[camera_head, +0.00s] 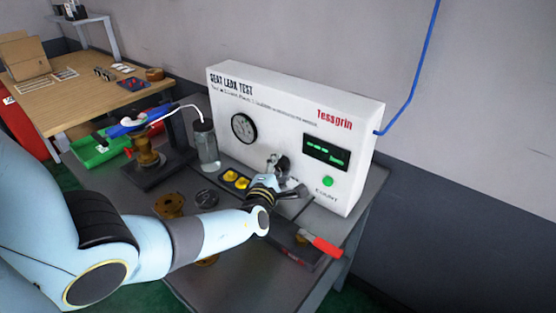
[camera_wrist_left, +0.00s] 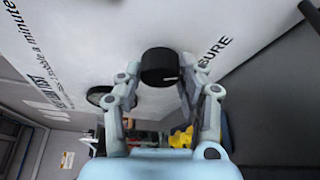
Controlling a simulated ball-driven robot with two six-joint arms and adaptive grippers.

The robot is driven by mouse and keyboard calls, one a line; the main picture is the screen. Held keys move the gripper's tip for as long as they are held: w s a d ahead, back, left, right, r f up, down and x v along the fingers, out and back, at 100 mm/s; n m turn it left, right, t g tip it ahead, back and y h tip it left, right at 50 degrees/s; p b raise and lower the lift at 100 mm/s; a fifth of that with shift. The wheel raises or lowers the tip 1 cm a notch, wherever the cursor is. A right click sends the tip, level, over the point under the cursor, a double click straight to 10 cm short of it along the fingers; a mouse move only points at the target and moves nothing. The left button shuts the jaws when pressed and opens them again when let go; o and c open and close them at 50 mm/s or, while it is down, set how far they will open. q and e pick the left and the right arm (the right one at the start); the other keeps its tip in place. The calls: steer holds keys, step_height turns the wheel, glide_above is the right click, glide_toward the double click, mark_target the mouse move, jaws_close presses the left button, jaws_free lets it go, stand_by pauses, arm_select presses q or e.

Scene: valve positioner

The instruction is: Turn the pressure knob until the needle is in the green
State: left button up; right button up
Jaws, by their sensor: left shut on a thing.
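The white test box (camera_head: 290,90) stands on a grey bench. Its round dark gauge (camera_head: 243,127) is on the left of the front face; the needle and any green band are too small to read. My left gripper (camera_head: 279,167) is at the lower middle of that face and largely covers the knob there. In the left wrist view the black pressure knob (camera_wrist_left: 159,66) with a white mark sits between the fingertips of my left gripper (camera_wrist_left: 160,72), which is shut on it. The gauge (camera_wrist_left: 100,96) is partly hidden behind a finger. My right gripper is not in view.
A lit display (camera_head: 326,152) and green button (camera_head: 328,181) are to the right on the box. A glass jar (camera_head: 206,150) and a blue-handled valve (camera_head: 146,152) stand left. Yellow parts (camera_head: 236,179) lie near my arm. A red-handled tool (camera_head: 322,245) lies at the front right.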

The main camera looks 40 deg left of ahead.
arm_select(q)
steer(key=shift+f+m+t+y+b, duration=0.1)
steer(key=shift+m+t+y+b, duration=0.2)
steer(key=shift+m+b, duration=0.45)
steer(key=o, duration=1.1)
steer(key=shift+o, duration=0.2)
